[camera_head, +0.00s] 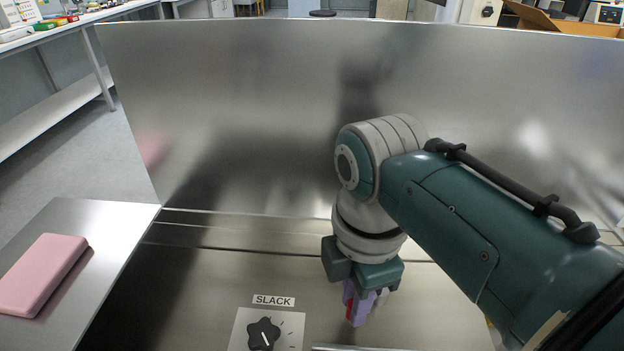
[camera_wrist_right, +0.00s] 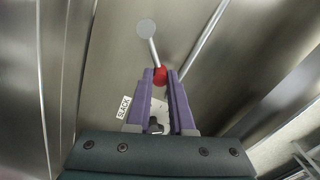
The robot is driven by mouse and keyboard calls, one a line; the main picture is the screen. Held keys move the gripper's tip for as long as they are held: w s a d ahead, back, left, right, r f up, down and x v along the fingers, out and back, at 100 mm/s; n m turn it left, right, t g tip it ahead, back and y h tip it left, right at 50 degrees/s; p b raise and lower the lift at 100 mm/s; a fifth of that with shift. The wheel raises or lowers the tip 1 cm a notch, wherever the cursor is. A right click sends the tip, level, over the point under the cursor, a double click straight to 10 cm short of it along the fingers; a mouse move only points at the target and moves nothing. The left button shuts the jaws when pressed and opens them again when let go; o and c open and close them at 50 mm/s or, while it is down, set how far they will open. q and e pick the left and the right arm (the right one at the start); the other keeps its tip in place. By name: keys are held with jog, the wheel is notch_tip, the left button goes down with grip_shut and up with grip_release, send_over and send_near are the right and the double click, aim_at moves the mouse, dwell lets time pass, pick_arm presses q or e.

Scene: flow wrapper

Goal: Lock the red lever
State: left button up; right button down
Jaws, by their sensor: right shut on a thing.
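The red lever (camera_wrist_right: 160,76) shows in the right wrist view as a red knob on a thin metal rod, which runs up to a round grey disc. My right gripper (camera_wrist_right: 162,84) has its two purple fingers shut on the red knob. In the head view my right gripper (camera_head: 357,308) points down at the metal machine surface, and only a bit of red shows beside its fingers. The rod and disc are hidden there. My left gripper is in neither view.
A black dial (camera_head: 263,334) on a light plate sits below the SLACK label (camera_head: 273,300), left of my right gripper. A tall metal panel (camera_head: 250,110) stands behind. A pink block (camera_head: 42,274) lies on the metal side table (camera_head: 112,232) at left.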

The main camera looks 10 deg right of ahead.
jog(key=shift+w+a+m, duration=0.15)
jog(key=shift+w+m, duration=0.2)
jog(key=shift+m, duration=0.25)
jog(key=shift+w+a+m, duration=0.1)
jog(key=shift+w+m, duration=0.2)
jog(key=shift+m, duration=0.5)
jog(key=c, duration=0.8)
grip_release()
jog(key=shift+p, duration=0.3)
